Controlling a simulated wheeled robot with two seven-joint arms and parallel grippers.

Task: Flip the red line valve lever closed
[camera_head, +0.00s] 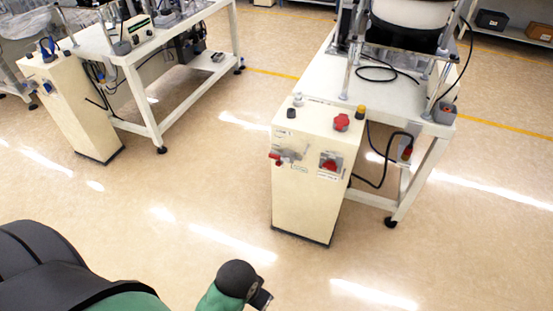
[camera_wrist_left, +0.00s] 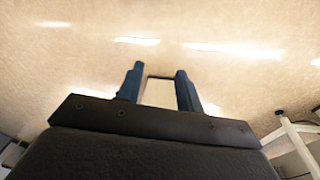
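The red valve lever (camera_head: 276,156) is on the front left of a cream control cabinet (camera_head: 300,205) in the head view. It looks roughly horizontal, with a small metal fitting beside it; its exact setting is too small to tell. My left gripper (camera_head: 262,299) is at the bottom edge of the head view, in front of and well apart from the cabinet. In the left wrist view its two blue fingers (camera_wrist_left: 158,75) are spread, touching no lever. A pale rectangular patch shows between them. My right gripper is not in view.
A red rotary switch (camera_head: 330,165) sits right of the lever. A red button (camera_head: 341,122) is on the cabinet top. A white table (camera_head: 408,105) with a bowl feeder stands behind. Another cream cabinet (camera_head: 75,110) is at left. The floor between is clear.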

